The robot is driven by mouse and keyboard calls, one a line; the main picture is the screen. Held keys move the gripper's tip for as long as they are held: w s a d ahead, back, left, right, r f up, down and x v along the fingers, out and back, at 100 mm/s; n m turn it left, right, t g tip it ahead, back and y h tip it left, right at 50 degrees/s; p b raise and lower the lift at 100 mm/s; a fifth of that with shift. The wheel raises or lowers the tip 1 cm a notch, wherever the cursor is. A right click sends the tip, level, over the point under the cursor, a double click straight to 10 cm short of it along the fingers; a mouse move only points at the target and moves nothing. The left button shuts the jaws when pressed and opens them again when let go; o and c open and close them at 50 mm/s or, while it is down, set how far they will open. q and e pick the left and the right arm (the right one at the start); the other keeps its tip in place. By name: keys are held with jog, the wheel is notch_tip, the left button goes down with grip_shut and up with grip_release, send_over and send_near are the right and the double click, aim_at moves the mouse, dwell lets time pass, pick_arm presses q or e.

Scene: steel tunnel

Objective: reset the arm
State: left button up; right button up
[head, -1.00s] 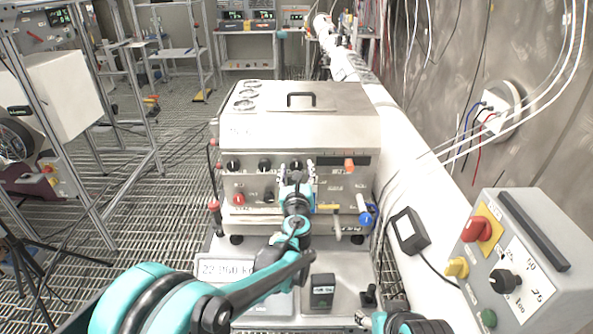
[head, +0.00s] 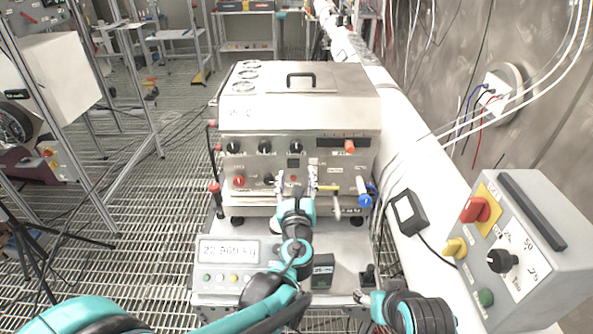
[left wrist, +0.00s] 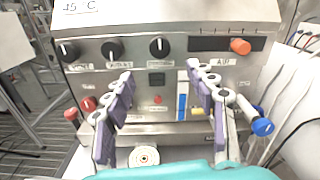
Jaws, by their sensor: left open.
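My left gripper (head: 297,186) is in front of the lower panel of a steel machine (head: 300,108), its teal arm coming in from the bottom left. In the left wrist view its two purple-padded fingers (left wrist: 160,105) are spread wide apart with nothing between them. The machine's knobs and a small dark switch (left wrist: 157,79) show behind and between the fingers.
A scale display (head: 228,251) and a small black box (head: 322,270) sit before the machine. A grey control box (head: 525,250) with a red switch stands at the right. A blue-handled valve (head: 365,200) projects from the machine's right side.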

dwell(0.4)
pick_arm(q)
jog(key=s+a+f+n+g+y, duration=0.2)
jog(key=s+a+n+g, duration=0.15)
jog(key=a+n, duration=0.45)
jog(key=s+a+f+n+g+y, duration=0.1)
jog(key=s+a+n+g+y, duration=0.1)
jog(key=s+a+n, duration=0.5)
jog(key=s+a+f+n+g+h, duration=0.1)
jog(key=s+f+n, duration=0.3)
jog(key=s+n, duration=0.4)
jog(key=s+a+f+n+g+h, duration=0.2)
jog(key=s+n, duration=0.5)
jog(key=n, duration=0.4)
notch_tip(320, 180, down, 3)
jog(key=shift+s+f+g+h, duration=0.1)
jog(key=shift+s+g+h, duration=0.35)
jog(key=shift+g, duration=0.8)
